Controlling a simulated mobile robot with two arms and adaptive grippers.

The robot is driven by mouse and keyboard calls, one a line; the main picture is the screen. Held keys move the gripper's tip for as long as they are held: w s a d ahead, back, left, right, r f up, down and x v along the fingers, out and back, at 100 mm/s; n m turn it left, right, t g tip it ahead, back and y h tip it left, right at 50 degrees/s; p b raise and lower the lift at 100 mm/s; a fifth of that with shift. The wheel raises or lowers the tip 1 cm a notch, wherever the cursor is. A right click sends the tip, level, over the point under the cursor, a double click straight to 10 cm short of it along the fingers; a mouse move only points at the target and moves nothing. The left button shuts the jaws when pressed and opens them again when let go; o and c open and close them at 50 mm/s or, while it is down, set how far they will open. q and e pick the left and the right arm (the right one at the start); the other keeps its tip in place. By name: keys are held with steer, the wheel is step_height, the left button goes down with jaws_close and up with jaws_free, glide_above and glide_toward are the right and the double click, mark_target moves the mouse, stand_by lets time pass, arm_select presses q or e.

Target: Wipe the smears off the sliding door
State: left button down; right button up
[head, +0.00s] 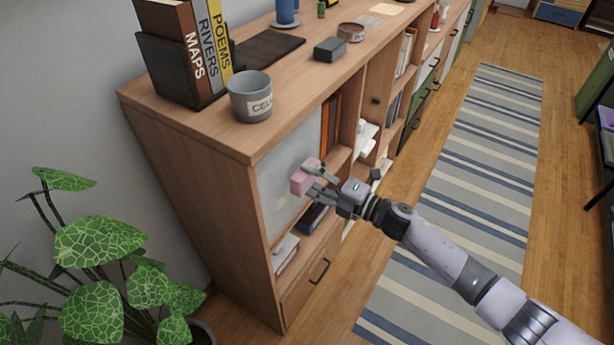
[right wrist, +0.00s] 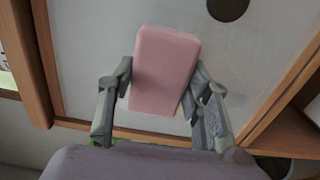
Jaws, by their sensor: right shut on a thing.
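A pink sponge (head: 304,180) is held in my right gripper (head: 316,182), whose fingers are shut on its sides. It also fills the middle of the right wrist view (right wrist: 166,70), between the two fingers. The pale grey sliding door (head: 285,160) covers the near left part of the wooden cabinet front. The sponge is right in front of this door; I cannot tell whether it touches. In the right wrist view the door panel (right wrist: 90,50) is behind the sponge. No smear shows clearly. My left gripper is not in view.
The cabinet top (head: 300,95) carries a grey mug (head: 250,96), books (head: 190,50) and a dark box (head: 329,49). Open shelves lie right of the door. A leafy plant (head: 100,250) stands at lower left. A striped rug (head: 470,170) covers the floor at right.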

mark_target(312, 179)
steer(key=shift+v, duration=2.35)
steer(key=shift+d+p, duration=0.1)
steer(key=shift+p, duration=0.2)
steer(key=v, duration=0.3)
steer(key=s+a+f+m+t+h, duration=0.2)
steer(key=s+a+m+t+h, duration=0.15)
steer(key=s, duration=0.55)
steer(key=s+d+r+m+t+h, duration=0.4)
steer(key=s+d+r+m+h, duration=0.3)
steer(key=s+d+r+h, duration=0.2)
steer(key=d+r+h, duration=0.1)
steer(key=d+h, duration=0.1)
steer(key=d, duration=0.1)
steer(key=shift+s, duration=0.25)
